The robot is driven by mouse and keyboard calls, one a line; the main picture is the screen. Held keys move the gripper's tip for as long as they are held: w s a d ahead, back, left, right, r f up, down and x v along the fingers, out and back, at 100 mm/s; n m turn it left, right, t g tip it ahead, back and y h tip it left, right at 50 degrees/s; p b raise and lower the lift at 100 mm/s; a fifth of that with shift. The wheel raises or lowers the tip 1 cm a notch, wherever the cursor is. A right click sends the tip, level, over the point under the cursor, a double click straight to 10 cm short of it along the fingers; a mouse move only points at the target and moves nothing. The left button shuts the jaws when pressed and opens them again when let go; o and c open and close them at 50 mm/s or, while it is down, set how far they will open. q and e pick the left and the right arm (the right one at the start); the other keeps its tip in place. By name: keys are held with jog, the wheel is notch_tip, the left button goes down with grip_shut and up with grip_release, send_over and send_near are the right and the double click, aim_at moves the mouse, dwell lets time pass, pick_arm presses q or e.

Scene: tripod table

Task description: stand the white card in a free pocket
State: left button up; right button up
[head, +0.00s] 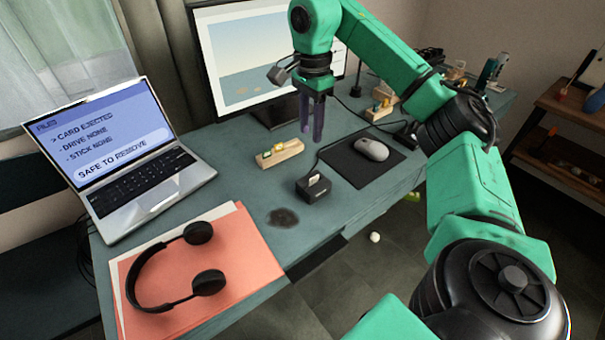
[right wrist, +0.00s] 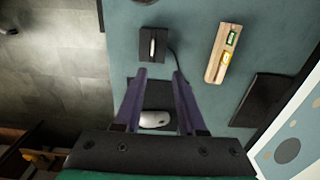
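The white card (head: 314,179) stands upright in a small black card reader (head: 313,190) on the desk. In the right wrist view the card (right wrist: 152,46) shows as a thin white edge in the reader (right wrist: 147,33). A wooden holder (head: 291,149) stands behind and left of the reader and carries a green and a yellow piece; it also shows in the right wrist view (right wrist: 211,73). I cannot make out its free pockets clearly. My right gripper (head: 312,138) points down above the desk, behind the reader, its fingers apart and empty (right wrist: 160,75). My left gripper is out of view.
A laptop (head: 140,170) reading "safe to remove" stands at left, with headphones (head: 150,290) on red folders (head: 245,250). A mouse (head: 371,149) lies on a dark pad (head: 350,172). A monitor (head: 240,60) stands behind. Another wooden block (head: 373,115) sits farther back.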

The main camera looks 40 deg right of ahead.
send_over(314, 177)
notch_tip(314, 177, down, 4)
notch_tip(314, 177, down, 2)
jog(key=shift+f+b, duration=0.1)
jog(key=shift+b, duration=0.3)
notch_tip(314, 177, down, 6)
jog(key=shift+s+f, duration=0.1)
jog(key=shift+f, duration=0.25)
grip_shut()
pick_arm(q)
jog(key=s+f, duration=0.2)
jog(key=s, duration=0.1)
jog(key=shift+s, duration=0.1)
